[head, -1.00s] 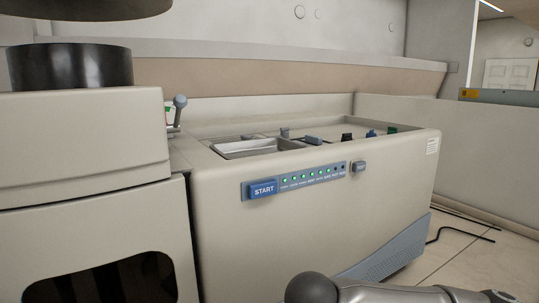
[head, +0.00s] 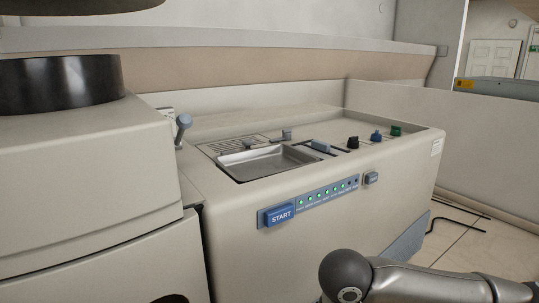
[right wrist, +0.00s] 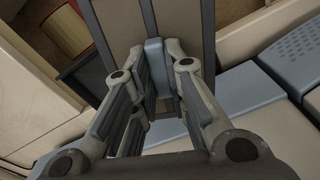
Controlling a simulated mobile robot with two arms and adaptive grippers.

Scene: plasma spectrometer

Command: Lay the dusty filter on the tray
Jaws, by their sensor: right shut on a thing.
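In the right wrist view my right gripper (right wrist: 160,68) is shut on a blue-grey upright grip (right wrist: 155,52). Behind this grip is a dark brownish panel with grey edge strips (right wrist: 194,22), which looks like the filter; its far end is cut off by the frame and dust cannot be made out. In the head view a shallow metal tray (head: 268,161) is set into the top of the beige machine and looks empty. The filter is not in the head view. My left gripper is in neither view.
The beige machine (head: 330,225) has a blue START button (head: 280,214), a row of green lights, and several coloured knobs (head: 376,136) on top. A small lever (head: 182,124) stands left of the tray. A bulky unit with a black cylinder (head: 60,84) is at the left.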

